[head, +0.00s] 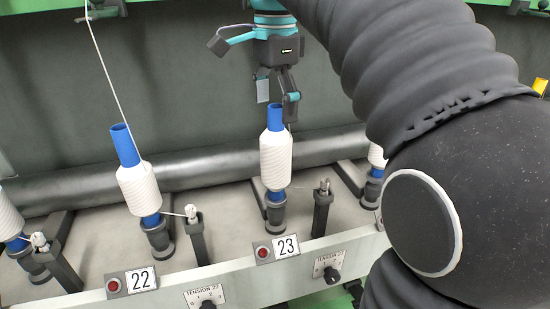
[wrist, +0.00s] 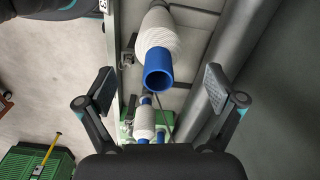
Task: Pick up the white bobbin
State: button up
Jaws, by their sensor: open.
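A white bobbin (head: 275,162) on a blue tube stands upright on its holder at position 23. It also shows in the wrist view (wrist: 158,38), with the open end of its blue tube facing the camera between my fingers. My gripper (head: 277,97) is just above the tube's top in the head view, pointing down, with its fingers apart and nothing between them gripped. In the wrist view the two fingers (wrist: 160,88) stand well clear on either side of the tube. A similar white bobbin (head: 139,188) stands at position 22, leaning slightly.
A thread (head: 106,70) runs up from bobbin 22. More bobbins show at the far left (head: 8,215) and at the right (head: 377,156), partly behind my arm. A grey pipe (head: 210,167) runs behind the row. Dark thread posts (head: 322,208) stand beside the bobbins.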

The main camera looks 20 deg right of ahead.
aim_at(276, 135)
jog(key=shift+s+f+b, duration=0.1)
jog(key=shift+f+b, duration=0.35)
jog(key=shift+f, duration=2.7)
grip_shut()
